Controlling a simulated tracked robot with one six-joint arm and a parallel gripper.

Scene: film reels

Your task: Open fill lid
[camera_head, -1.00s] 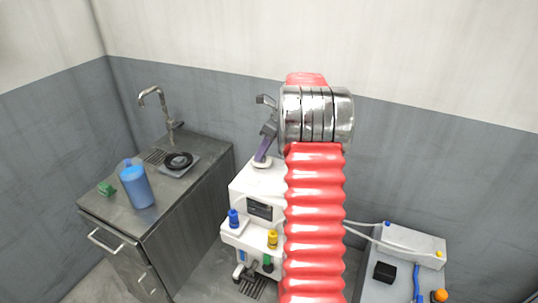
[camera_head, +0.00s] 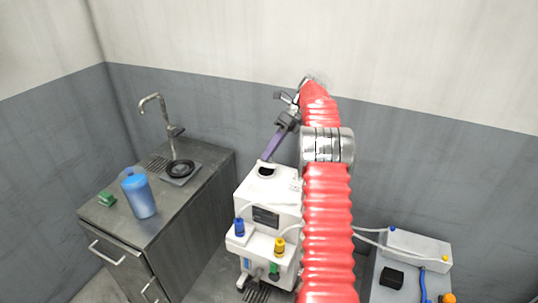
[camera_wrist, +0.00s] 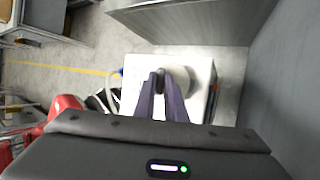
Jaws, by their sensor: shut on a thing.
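The white machine (camera_head: 268,196) stands on the floor, with a dark round fill opening (camera_head: 265,171) in its top. My gripper (camera_head: 265,158), with purple fingers, reaches down to just above the back of that opening. In the wrist view my gripper (camera_wrist: 160,76) is shut on a small dark piece between its fingertips, which I take to be the lid's grip. A pale grey round shape, seemingly the fill lid (camera_wrist: 183,80), lies beside and partly behind the fingers. The lid's exact tilt cannot be made out.
The wall is close behind.

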